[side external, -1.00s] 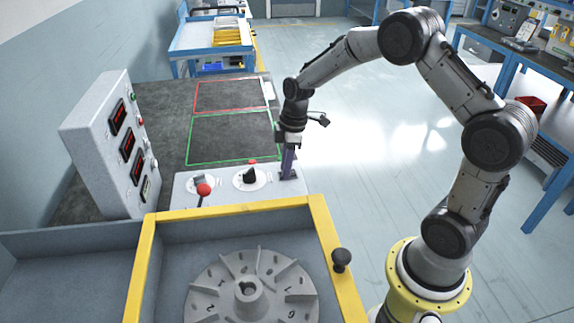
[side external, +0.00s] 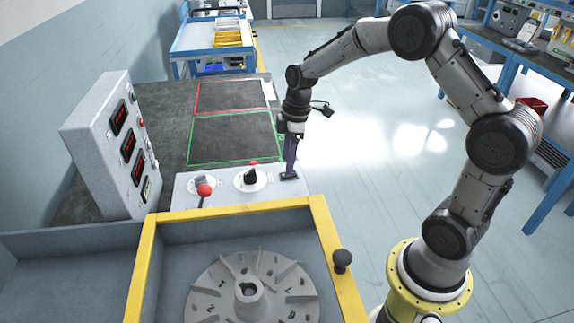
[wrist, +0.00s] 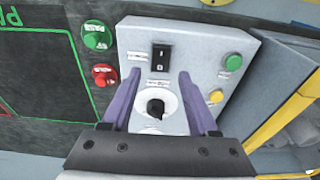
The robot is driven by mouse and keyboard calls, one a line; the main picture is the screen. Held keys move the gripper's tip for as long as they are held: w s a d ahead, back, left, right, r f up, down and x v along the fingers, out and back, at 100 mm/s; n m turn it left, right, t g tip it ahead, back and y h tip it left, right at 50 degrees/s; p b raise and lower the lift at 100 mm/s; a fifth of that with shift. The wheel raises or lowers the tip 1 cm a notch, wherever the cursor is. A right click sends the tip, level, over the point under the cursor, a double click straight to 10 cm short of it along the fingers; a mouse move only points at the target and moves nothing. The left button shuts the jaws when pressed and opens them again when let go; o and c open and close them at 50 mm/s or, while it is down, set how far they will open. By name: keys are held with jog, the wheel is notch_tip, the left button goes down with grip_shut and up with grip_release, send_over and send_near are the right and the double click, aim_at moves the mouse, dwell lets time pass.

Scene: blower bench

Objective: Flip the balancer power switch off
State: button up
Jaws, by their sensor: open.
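The balancer power switch (wrist: 161,58) is a black rocker with white marks on the light grey control panel (wrist: 200,40), seen in the wrist view. I cannot tell which half is pressed in. My gripper (wrist: 159,81) has two purple fingers, open and empty, on either side of the rocker's line and slightly short of it in the picture. A black knob (wrist: 155,108) on a white dial lies between the fingers, nearer my palm. In the side view, my gripper (side external: 289,172) points down over the panel's right end; contact is unclear.
A green button (wrist: 232,62) and a yellow button (wrist: 216,96) lie right of the fingers; green (wrist: 97,36) and red (wrist: 104,75) buttons lie left. A red-knobbed lever (side external: 204,190) stands on the panel. A bladed rotor (side external: 225,285) sits in the yellow-edged bay.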

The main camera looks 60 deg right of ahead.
notch_tip(320, 180, up, 11)
jog(key=s+d, duration=0.1)
jog(key=shift+f, duration=0.1)
dwell(0.3)
notch_tip(320, 180, up, 6)
jog(key=f+t, duration=0.1)
send_over(294, 172)
jog(key=s+a, duration=0.1)
jog(key=a, duration=0.2)
jog(key=s+a+r+t, duration=0.2)
jog(key=s+a+r, duration=0.35)
jog(key=s, duration=0.25)
jog(key=s+f+m, duration=0.3)
jog(key=s+m, duration=0.1)
jog(key=s, duration=0.3)
jog(key=s+f+m+t+h, duration=0.1)
jog(key=s+f+m, duration=0.1)
jog(key=s+m, duration=0.3)
jog(key=shift+s+a+f, duration=0.35)
jog(key=shift+s+f, duration=0.05)
jog(key=shift+s, duration=0.8)
